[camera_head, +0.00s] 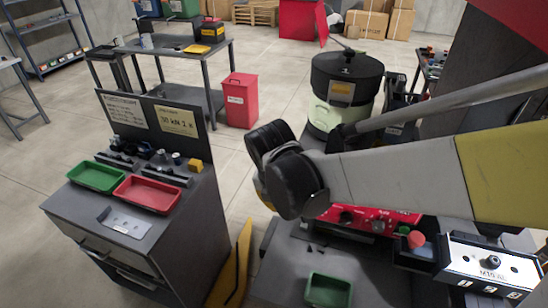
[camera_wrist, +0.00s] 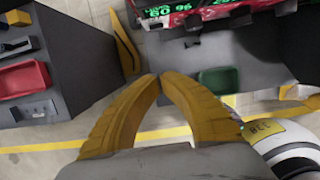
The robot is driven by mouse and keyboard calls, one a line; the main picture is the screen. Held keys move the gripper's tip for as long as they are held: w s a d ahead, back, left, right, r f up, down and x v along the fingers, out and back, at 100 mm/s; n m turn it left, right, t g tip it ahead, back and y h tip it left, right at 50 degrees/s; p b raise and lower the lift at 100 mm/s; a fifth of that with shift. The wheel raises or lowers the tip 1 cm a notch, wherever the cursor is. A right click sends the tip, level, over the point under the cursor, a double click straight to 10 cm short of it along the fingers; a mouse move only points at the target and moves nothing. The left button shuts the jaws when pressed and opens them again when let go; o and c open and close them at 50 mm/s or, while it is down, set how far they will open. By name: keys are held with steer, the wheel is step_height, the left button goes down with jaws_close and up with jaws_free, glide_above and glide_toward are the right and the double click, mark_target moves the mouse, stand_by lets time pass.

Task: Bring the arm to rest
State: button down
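My arm (camera_head: 380,185) reaches in from the right in the head view, over the dark bench, with its dark wrist joints (camera_head: 290,180) at the left end. In that view my gripper is largely hidden behind these joints. In the wrist view the two yellow fingers of my gripper (camera_wrist: 160,78) come together at the tips, with nothing seen between them. They hang above the gap between the left cabinet and the bench, and touch nothing that I can see.
A grey cabinet (camera_head: 130,245) at left carries a green tray (camera_head: 97,177) and a red tray (camera_head: 147,195). The dark bench (camera_head: 375,280) holds a small green tray (camera_head: 328,291) and red equipment (camera_head: 365,220). The bowl feeder (camera_head: 345,90) stands behind. Open floor lies beyond the cabinet.

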steer(key=s+d+r+m+t+b, duration=0.1)
steer(key=s+d+m, duration=0.4)
steer(key=m, duration=1)
steer(key=s+d+r+m+t+y+b, duration=0.1)
steer(key=s+d+m+t+b, duration=0.2)
steer(key=d+m, duration=0.6)
steer(key=s+m+b, duration=0.2)
steer(key=m, duration=0.5)
steer(key=shift+s+b, duration=0.35)
steer(key=shift+s, duration=0.05)
